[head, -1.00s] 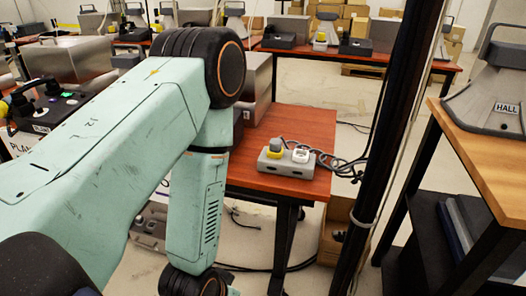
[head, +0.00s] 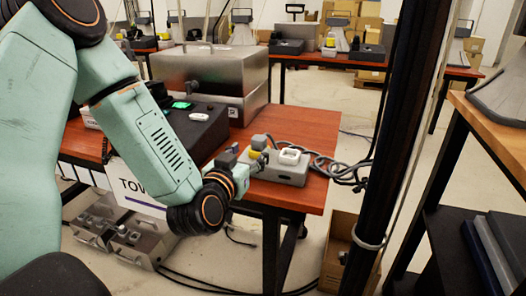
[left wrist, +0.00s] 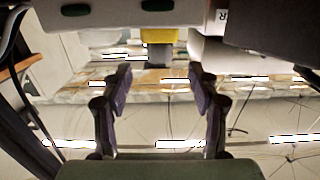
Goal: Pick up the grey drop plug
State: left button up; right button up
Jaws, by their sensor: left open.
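The grey drop plug (head: 259,142) stands in a yellow socket on the grey outlet box (head: 275,177), near the front right of the red-brown table. My left gripper (head: 244,158) is at the left side of the box, beside the plug, and partly covers the yellow socket. In the left wrist view the plug (left wrist: 160,55) hangs from the yellow socket (left wrist: 158,35) at the top of the picture. The open fingers of my left gripper (left wrist: 161,72) are apart on either side of its line, with nothing held. My right gripper is not in view.
A white plug (head: 290,156) sits on the same box, right of the grey one. A metal case (head: 210,75) and a black box (head: 196,120) stand farther left. A dark post (head: 385,150) rises at right.

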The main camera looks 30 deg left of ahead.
aim_at(256, 142)
pick_arm(q)
jog(key=shift+w+a, duration=0.25)
jog(key=shift+a, duration=0.2)
jog(key=shift+w+r, duration=0.1)
jog(key=shift+w, duration=0.2)
jog(key=shift+w+d+r+b, duration=0.1)
jog(key=shift+w+d+b, duration=0.15)
jog(key=shift+w, duration=0.15)
jog(key=shift+w+d+r+b, duration=0.1)
jog(key=shift+w+b, duration=0.15)
jog(key=shift+w, duration=0.1)
jog(key=x, duration=0.1)
jog(key=b+x, duration=0.1)
jog(key=x, duration=0.1)
jog(key=b+x, duration=0.1)
jog(key=shift+w+a+f, duration=0.1)
jog(key=shift+a+f, duration=0.2)
jog(key=shift+w+d+r, duration=0.15)
jog(key=shift+w, duration=0.2)
jog(key=shift+a, duration=0.25)
